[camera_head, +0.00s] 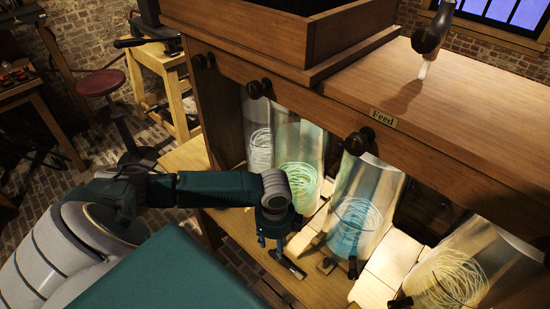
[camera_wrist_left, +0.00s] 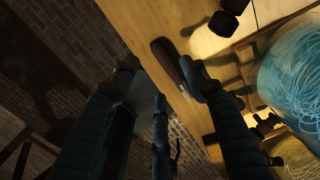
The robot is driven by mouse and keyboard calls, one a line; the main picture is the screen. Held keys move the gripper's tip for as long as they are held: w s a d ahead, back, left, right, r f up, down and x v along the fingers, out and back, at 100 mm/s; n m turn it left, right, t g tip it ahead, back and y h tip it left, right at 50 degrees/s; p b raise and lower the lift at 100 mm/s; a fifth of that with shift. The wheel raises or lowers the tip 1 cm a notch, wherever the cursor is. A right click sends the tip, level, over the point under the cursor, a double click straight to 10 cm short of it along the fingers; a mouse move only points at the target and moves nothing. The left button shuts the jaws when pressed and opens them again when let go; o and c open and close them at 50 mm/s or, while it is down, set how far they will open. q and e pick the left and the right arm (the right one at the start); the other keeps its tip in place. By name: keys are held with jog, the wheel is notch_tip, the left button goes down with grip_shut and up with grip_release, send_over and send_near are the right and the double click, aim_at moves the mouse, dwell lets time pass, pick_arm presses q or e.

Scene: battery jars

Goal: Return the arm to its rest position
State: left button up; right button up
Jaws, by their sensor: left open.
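My left arm (camera_head: 215,189) reaches in from the left, its forearm roughly level in front of the wooden cabinet. My left gripper (camera_head: 280,256) points down near the front edge of the cabinet's lower shelf, in front of the glass jars. In the left wrist view the fingers of the gripper (camera_wrist_left: 163,70) are spread apart with nothing between them. A dark elongated piece (camera_wrist_left: 172,65) on the wood edge shows beyond the fingertips. My right gripper is not in view.
Glass jars with coiled wire, one green (camera_head: 297,165), one blue (camera_head: 362,212) and one yellowish (camera_head: 460,275), stand in the wooden cabinet (camera_head: 470,125). Dark knobs (camera_head: 357,142) stick out from its front. A red stool (camera_head: 101,83) stands at back left on the brick floor.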

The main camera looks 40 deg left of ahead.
pick_arm(q)
notch_tip(320, 180, up, 6)
jog(key=s+d+n+t+h, duration=0.1)
jog(key=s+d+n+t, duration=0.2)
jog(key=d, duration=0.5)
jog(key=s+d+n+h, duration=0.1)
jog(key=s+d+n, duration=0.2)
jog(key=d+n, duration=0.4)
jog(key=s+a+n+y, duration=0.2)
jog(key=s+a+n, duration=0.5)
notch_tip(320, 180, down, 28)
jog(key=s+b, duration=0.2)
jog(key=s+a+f+g+b, duration=0.1)
jog(key=s+a+f+g, duration=0.1)
jog(key=s+f, duration=1.4)
jog(key=shift+s+a+f+m, duration=0.25)
jog(key=shift+a+f+m, duration=0.05)
jog(key=shift+f, duration=0.2)
